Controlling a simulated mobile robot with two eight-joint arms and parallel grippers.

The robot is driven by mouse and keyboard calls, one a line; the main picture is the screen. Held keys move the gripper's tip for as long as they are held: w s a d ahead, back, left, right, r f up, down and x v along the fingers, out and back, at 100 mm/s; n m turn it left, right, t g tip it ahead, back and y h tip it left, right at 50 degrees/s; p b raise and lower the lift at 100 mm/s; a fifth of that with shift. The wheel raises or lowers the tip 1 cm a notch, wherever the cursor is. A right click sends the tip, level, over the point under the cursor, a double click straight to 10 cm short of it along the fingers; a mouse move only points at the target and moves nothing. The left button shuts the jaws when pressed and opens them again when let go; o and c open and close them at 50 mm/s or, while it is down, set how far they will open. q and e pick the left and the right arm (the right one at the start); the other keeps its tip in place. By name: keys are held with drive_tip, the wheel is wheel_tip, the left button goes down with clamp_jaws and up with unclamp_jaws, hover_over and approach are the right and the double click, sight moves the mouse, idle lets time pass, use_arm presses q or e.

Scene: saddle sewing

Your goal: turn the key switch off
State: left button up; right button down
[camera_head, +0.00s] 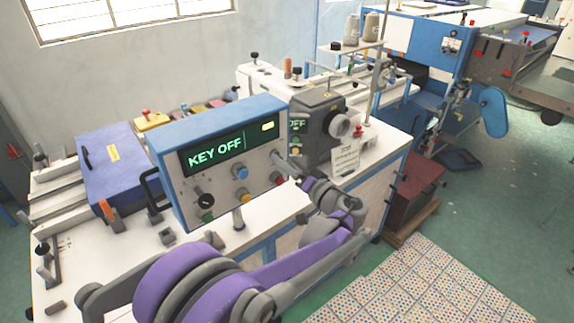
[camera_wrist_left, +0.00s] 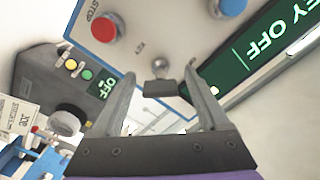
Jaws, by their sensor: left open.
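The control box (camera_head: 160,141) is blue-edged with a light front panel. Its green display (camera_head: 213,150) reads KEY OFF; part of it shows in the left wrist view (camera_wrist_left: 262,50). The key switch (camera_wrist_left: 158,87), a small dark grip on a round metal base below the KEY label, shows in the left wrist view. In the head view my left gripper hides it. My left gripper (camera_head: 283,160) is at the panel's right side. Its fingers (camera_wrist_left: 160,100) are open, one on each side of the key, with visible gaps. My right gripper is not in view.
The panel also carries a red button (camera_wrist_left: 103,27), a blue knob (camera_head: 241,172) and a black knob (camera_head: 204,201). A blue-purple case (camera_head: 115,165) is at the left.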

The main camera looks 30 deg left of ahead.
use_arm(q)
drive_tip(key=b+v, duration=0.1)
drive_tip(key=v, duration=0.9)
drive_tip(key=shift+s+d, duration=0.15)
drive_tip(key=shift+d, duration=0.2)
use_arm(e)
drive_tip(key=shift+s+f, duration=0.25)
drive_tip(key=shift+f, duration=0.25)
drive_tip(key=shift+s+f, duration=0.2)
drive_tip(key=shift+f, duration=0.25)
use_arm(q)
drive_tip(key=s+a+f+m+g+h, duration=0.25)
drive_tip(key=s+a+f+h, duration=0.25)
drive_tip(key=s+f+h, duration=0.45)
drive_tip(key=s+d+f+m+h, duration=0.1)
drive_tip(key=s+d+f+h, duration=0.2)
drive_tip(key=s, duration=0.3)
drive_tip(key=s+d+f+m+t+h, duration=0.1)
drive_tip(key=s+d+f+h, duration=0.3)
drive_tip(key=s+d+f, duration=0.1)
drive_tip(key=shift+s+d+f, duration=0.4)
drive_tip(key=shift+s+d, duration=0.05)
drive_tip(key=shift+s, duration=0.65)
